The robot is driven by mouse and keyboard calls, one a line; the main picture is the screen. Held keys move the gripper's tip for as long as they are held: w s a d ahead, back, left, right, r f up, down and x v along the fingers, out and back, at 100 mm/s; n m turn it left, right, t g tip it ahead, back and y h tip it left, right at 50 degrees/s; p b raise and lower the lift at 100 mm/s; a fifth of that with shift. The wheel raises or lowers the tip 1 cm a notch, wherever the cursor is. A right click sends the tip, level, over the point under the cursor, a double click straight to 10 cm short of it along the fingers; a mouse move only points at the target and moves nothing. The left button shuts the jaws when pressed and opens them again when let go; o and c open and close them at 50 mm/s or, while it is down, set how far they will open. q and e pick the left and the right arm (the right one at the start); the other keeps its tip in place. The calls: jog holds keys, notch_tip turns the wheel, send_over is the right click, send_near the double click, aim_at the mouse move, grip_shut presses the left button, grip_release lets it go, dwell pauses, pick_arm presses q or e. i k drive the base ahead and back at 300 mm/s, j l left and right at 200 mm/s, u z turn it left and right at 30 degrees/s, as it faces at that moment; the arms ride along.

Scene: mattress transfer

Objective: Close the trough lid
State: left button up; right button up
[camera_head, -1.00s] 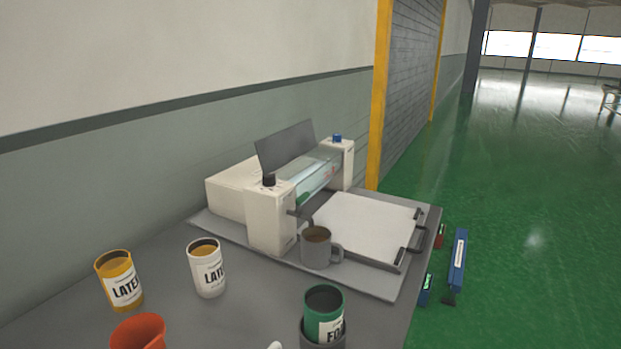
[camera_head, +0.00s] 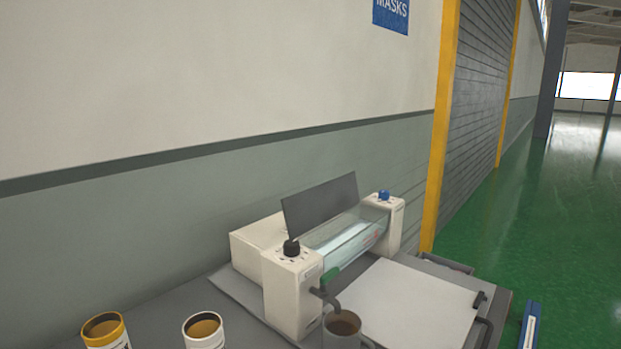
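The trough machine (camera_head: 292,290) stands on the table against the wall, with two cream end blocks and a clear trough (camera_head: 350,238) between them. The trough lid looks to be the flat dark grey panel (camera_head: 320,207), which stands up, tilted back, behind the trough. The trough's top is uncovered. A black knob (camera_head: 291,248) is on the near block and a blue knob (camera_head: 384,196) on the far block. Neither of my grippers is in view.
A yellow can (camera_head: 104,331) and a white can (camera_head: 204,331) stand at the lower left.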

aim_at(304, 211)
jog(key=i+l+u, duration=0.3)
jog(key=l, duration=0.3)
jog(key=i+l+u, duration=0.15)
jog(key=i+l, duration=0.15)
jog(key=i+l+u, duration=0.15)
jog(key=l, duration=0.25)
jog(key=i+l+u, duration=0.2)
jog(key=l, duration=0.15)
jog(key=i+l+u, duration=0.15)
jog(key=l, duration=0.25)
jog(key=l+u, duration=0.15)
jog(key=l, duration=0.25)
jog(key=i, duration=0.05)
